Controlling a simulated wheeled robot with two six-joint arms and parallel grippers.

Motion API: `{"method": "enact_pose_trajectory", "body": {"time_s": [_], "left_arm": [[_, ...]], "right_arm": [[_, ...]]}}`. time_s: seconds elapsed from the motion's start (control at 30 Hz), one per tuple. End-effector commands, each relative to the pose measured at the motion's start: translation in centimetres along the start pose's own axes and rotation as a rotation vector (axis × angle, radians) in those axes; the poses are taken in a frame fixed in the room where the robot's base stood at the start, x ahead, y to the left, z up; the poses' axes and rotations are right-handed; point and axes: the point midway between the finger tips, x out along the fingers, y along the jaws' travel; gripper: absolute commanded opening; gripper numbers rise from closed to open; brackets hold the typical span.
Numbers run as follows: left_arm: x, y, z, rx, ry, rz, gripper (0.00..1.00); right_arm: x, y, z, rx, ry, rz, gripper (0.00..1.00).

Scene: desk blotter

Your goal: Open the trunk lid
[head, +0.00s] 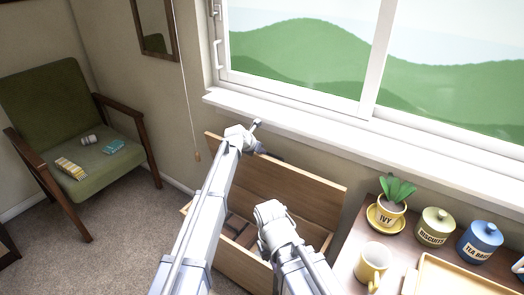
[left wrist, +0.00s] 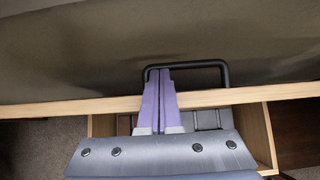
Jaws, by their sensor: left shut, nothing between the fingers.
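The wooden trunk (head: 232,262) stands on the floor under the window with its lid (head: 305,190) raised, leaning back near the wall, so part of the inside shows. My left gripper (head: 268,154) is at the lid's upper edge, largely hidden by its own wrist in the head view. In the left wrist view its purple fingers (left wrist: 158,75) are shut with nothing between them. They reach over the lid's edge (left wrist: 230,96), inside the outline of the black handle (left wrist: 190,65); I cannot tell whether they touch it. My right arm hangs over the trunk front, its fingers not visible.
A green armchair (head: 45,100) stands at the left. A white windowsill (head: 300,115) runs above the trunk.

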Motion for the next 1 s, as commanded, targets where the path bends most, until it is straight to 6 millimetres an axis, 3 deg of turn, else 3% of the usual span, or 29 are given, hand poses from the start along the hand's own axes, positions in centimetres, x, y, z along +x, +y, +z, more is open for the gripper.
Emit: {"method": "enact_pose_trajectory", "body": {"time_s": [0.4, 0.67, 0.77, 1.0], "left_arm": [[-6.5, -0.1, 0.2, -0.001, -0.002, 0.002, 0.0], [-7.2, -0.1, -0.5, 0.029, 0.005, 0.002, 0.0], [-8.4, -0.4, -2.4, 0.153, 0.038, 0.001, 0.0], [-13.5, -2.0, -10.8, 0.761, 0.197, -0.066, 0.0]], "right_arm": [[-4.8, 0.5, 0.3, 0.0, 0.0, 0.0, 0.0], [-4.9, 0.5, 0.3, 0.0, 0.0, 0.0, 0.0], [-4.9, 0.5, 0.3, 0.0, 0.0, 0.0, 0.0], [-4.9, 0.5, 0.3, 0.0, 0.0, 0.0, 0.0]]}}
